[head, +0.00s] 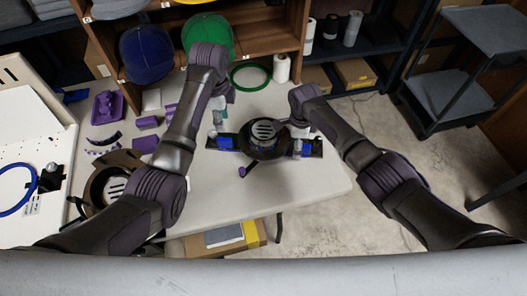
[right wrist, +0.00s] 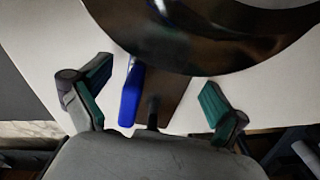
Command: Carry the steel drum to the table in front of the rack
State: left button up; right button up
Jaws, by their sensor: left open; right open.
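The steel drum (head: 265,132), a dark round body with a pale slotted middle, sits on the white table (head: 290,183). A dark bar with blue blocks (head: 228,142) extends on both sides of it. My left gripper (head: 219,125) is open at the bar's left end, and my right gripper (head: 301,134) is open at its right end. In the right wrist view, the open fingers (right wrist: 160,103) lie either side of the bar and a blue block (right wrist: 131,95). The drum's shiny dark side (right wrist: 215,45) fills the top. Contact is unclear.
A wooden rack (head: 268,28) with a blue cap (head: 146,53) and green cap (head: 207,35) stands behind the table. A green ring (head: 251,75) and white roll (head: 282,68) lie behind the drum. Purple parts (head: 108,105) are at left. A dark cart (head: 455,95) stands right.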

jog(key=shift+r, duration=0.2)
pick_arm(q)
jog(key=shift+r, duration=0.5)
pick_arm(e)
notch_tip(320, 180, up, 12)
jog(key=shift+f, duration=0.2)
pick_arm(q)
jog(key=shift+s, duration=0.1)
pick_arm(e)
jog(key=shift+s+f, duration=0.1)
